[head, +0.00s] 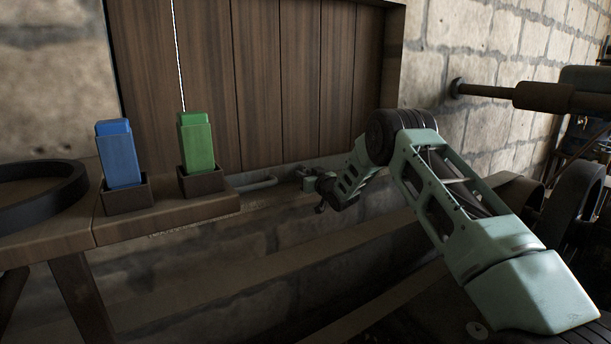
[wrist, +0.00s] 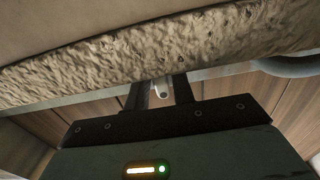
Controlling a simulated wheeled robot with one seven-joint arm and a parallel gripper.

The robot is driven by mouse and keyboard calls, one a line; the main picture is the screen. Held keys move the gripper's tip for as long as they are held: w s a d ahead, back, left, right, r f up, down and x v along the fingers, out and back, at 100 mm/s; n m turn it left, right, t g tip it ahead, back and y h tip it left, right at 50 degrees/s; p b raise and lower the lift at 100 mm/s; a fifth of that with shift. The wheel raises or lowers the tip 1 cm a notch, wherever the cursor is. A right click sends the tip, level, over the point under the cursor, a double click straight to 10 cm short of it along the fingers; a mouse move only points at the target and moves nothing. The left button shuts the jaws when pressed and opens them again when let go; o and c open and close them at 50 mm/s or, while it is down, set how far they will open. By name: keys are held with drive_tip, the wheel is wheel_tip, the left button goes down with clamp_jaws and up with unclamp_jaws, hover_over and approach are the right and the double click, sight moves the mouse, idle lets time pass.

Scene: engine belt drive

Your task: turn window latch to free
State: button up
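My gripper (head: 316,184) is at the foot of the dark wooden shutter, by the window's lower edge. In the wrist view my gripper (wrist: 163,88) has its two dark fingers apart. A small pale metal piece with a dark spot (wrist: 162,91), perhaps the window latch, shows between the fingers. I cannot tell whether the fingers touch it. In the head view my gripper hides this spot, so how the latch is turned cannot be made out.
A grey bar handle (head: 255,183) is left of my gripper; it also shows in the wrist view (wrist: 285,66). A blue block (head: 119,155) and a green block (head: 196,142) stand in dark holders on a wooden bench (head: 165,221). A black ring (head: 40,200) lies far left. Rough stone is close in the wrist view.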

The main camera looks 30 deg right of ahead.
drive_tip(key=s, duration=1.7)
drive_tip(key=shift+s+d+b, duration=0.25)
drive_tip(key=shift+d+b, duration=0.05)
drive_tip(key=shift+b, duration=0.05)
